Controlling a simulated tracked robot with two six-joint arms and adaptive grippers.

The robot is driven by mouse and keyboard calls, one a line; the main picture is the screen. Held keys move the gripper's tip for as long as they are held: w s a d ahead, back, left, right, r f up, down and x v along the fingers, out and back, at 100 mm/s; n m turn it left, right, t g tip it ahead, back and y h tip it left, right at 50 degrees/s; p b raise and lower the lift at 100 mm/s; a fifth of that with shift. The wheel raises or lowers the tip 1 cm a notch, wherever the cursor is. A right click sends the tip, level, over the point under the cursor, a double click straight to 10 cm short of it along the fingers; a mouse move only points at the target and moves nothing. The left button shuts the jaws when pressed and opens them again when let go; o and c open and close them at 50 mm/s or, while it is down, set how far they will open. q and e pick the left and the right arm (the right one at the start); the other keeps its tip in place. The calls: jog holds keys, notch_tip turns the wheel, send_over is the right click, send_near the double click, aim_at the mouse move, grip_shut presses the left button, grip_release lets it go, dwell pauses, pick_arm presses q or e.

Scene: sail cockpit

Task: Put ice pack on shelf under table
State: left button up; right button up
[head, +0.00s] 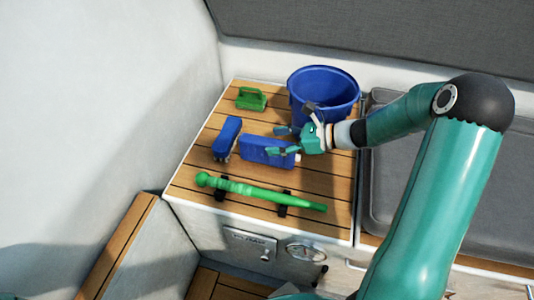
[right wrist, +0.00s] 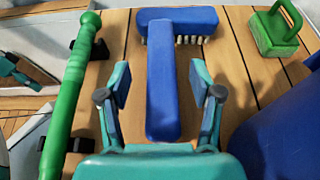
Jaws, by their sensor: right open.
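A blue slab-like block (head: 265,152), which looks like the ice pack, lies on the slatted wooden top (head: 230,198). My right gripper (head: 285,141) is open at the block's right end, just above it. In the right wrist view the block (right wrist: 162,95) lies lengthwise between the two spread fingers (right wrist: 161,95), with gaps on both sides. I cannot tell how high the fingers are above the wood. No shelf under a table can be made out.
A blue brush (head: 226,138) lies just left of the block. A green rod (head: 260,192) lies along the front on dark holders. A grey cushion (head: 400,190) is to the right.

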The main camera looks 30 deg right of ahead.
aim_at(273, 142)
jog(key=x, duration=0.3)
jog(key=shift+w+f, duration=0.1)
jog(key=shift+f, duration=0.2)
jog(key=shift+c, duration=0.2)
grip_shut()
